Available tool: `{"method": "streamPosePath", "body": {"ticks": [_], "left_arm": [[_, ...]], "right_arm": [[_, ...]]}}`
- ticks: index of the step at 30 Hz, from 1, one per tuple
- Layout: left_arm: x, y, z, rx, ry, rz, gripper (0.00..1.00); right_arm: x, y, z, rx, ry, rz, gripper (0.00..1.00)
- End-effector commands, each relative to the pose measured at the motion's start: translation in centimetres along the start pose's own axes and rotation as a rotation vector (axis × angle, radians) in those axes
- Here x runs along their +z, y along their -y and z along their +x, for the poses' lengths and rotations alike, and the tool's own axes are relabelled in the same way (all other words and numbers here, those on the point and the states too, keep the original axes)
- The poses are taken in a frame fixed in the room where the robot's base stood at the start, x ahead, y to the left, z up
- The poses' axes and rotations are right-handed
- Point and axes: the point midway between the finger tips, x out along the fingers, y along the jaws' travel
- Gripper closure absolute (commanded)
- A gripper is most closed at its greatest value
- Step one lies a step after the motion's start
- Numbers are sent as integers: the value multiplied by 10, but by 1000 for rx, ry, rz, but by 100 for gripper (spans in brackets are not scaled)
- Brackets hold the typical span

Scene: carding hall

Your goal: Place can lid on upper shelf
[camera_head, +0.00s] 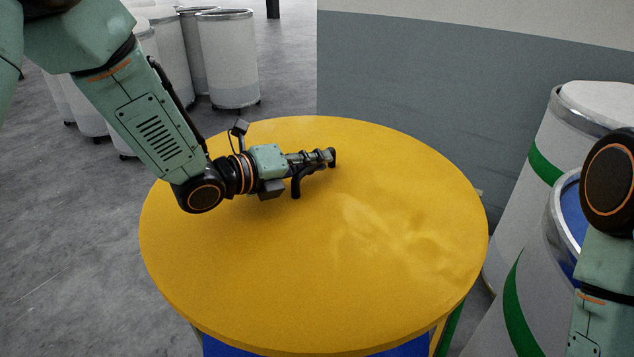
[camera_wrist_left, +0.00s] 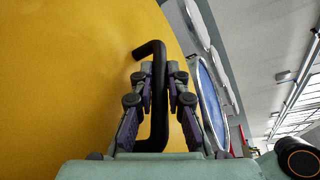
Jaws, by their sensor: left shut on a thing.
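The can lid (camera_head: 350,270) looks to be the large round yellow disc filling the middle of the head view. It also fills the left of the left wrist view (camera_wrist_left: 60,80). A black bar handle (camera_head: 296,187) stands on it, off-centre towards the back. My left gripper (camera_head: 320,158) is shut on this handle, its fingers on both sides of the bar in the left wrist view (camera_wrist_left: 160,78). Blue surfaces (camera_head: 300,347) show just under the disc's front edge. The disc hides most of what is below, so I cannot tell whether it rests there. No upper shelf is clearly identifiable.
White cans (camera_head: 228,60) stand on the floor at the back left. More large white cans with green bands (camera_head: 545,165) stand close at the right, near my right arm. A grey wall (camera_head: 420,80) rises behind the disc. The grey floor (camera_head: 75,240) at left is clear.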

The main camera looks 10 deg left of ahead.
Motion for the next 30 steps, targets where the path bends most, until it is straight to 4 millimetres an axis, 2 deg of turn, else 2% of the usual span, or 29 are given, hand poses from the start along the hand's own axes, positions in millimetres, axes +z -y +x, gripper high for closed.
{"method": "streamPosePath", "body": {"ticks": [12,30], "left_arm": [[-20,-33,13,-5,3,4,100],[-25,-41,16,-5,3,4,100]], "right_arm": [[0,0,-3,0,-1,0,60],[0,0,5,0,-1,0,60]]}}
